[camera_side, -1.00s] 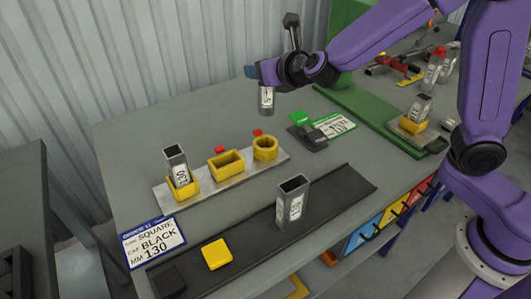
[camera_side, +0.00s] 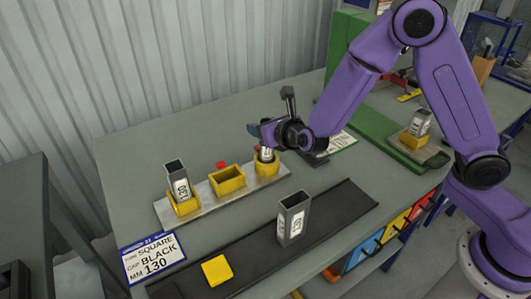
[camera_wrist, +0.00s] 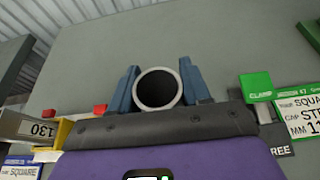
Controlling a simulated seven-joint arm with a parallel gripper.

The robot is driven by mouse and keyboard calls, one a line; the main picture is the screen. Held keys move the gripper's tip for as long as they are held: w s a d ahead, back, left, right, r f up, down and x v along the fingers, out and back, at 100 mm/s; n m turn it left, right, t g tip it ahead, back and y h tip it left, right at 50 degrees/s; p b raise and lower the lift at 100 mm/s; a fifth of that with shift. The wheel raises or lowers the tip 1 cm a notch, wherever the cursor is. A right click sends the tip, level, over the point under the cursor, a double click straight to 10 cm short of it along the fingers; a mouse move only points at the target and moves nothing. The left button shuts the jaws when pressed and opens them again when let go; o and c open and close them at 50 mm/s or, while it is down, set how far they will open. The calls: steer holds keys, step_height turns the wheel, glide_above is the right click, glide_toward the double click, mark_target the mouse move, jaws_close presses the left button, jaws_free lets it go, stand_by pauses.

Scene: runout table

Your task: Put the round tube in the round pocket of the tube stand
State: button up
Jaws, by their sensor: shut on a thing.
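The round tube (camera_side: 266,155) is grey with a white label and stands upright in the grip of my gripper (camera_side: 264,146). In the wrist view the tube's open round end (camera_wrist: 157,89) shows between my two blue fingers, which are shut on it. The tube stand (camera_side: 206,206) is a light plate with yellow pockets. The tube's lower end is at the round pocket (camera_side: 267,168), at the stand's right end, and appears to be inside it; how deep is hidden. The middle rectangular pocket (camera_side: 227,181) is empty. A square tube (camera_side: 178,180) marked 130 stands in the left pocket.
A black runout strip (camera_side: 335,207) in front carries an upright rectangular tube (camera_side: 293,218) and a yellow block (camera_side: 217,270). An order card (camera_side: 153,257) lies at the left. A green clamp (camera_wrist: 256,86) and a second card (camera_wrist: 300,115) lie right of my gripper.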

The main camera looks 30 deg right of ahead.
mark_target(266, 155)
steer(key=shift+f, duration=1.15)
steer(key=shift+f, duration=0.1)
steer(key=o, duration=1.1)
